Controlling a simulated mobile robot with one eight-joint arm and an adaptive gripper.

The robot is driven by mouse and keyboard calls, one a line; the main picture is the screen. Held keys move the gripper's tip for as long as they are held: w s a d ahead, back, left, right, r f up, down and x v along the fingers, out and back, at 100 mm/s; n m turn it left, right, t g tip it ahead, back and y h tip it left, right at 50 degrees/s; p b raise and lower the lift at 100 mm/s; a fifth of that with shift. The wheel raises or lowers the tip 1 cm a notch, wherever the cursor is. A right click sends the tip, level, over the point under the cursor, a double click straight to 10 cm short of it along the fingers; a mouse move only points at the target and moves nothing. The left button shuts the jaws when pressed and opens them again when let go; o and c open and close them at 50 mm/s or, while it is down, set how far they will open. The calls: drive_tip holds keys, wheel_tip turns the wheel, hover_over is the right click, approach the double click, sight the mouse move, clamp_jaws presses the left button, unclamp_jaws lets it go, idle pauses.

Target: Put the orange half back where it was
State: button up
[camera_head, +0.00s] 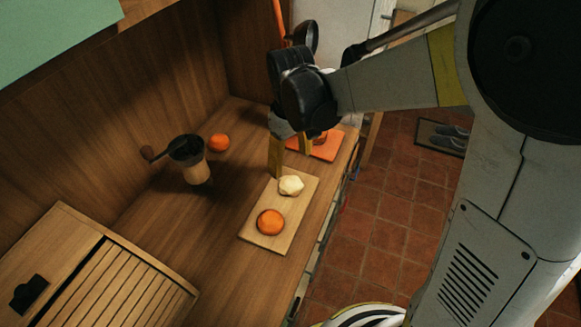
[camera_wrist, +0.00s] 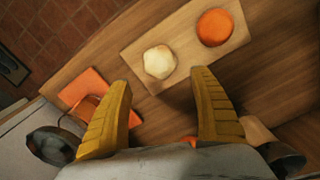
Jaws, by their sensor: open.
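A domed orange fruit (camera_head: 270,222) sits on the near end of a light wooden board (camera_head: 262,240); it also shows in the wrist view (camera_wrist: 214,27). A second orange fruit (camera_head: 218,142) rests on the counter near the back wall. I cannot tell for certain which is the half, as no cut face shows. A pale, lumpy, whitish piece (camera_head: 291,185) lies on the board beyond the first orange. My gripper (camera_head: 290,158) is open and empty above the far end of the board; its yellow fingers point toward the whitish piece in the wrist view (camera_wrist: 161,80).
A grinder (camera_head: 197,170) with a crank handle stands left of the board. An orange mat (camera_head: 327,149) lies beyond the board, with an item on it partly hidden by my gripper. A slatted wooden box (camera_head: 125,290) fills the near left.

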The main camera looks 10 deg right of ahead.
drive_tip(key=s+d+r+m+t, duration=0.6)
drive_tip(key=s+d+r, duration=0.4)
drive_tip(key=s, duration=0.3)
drive_tip(key=shift+r+m+t, duration=0.4)
drive_tip(key=shift+r+t, duration=0.1)
drive_tip(key=shift+t, duration=0.1)
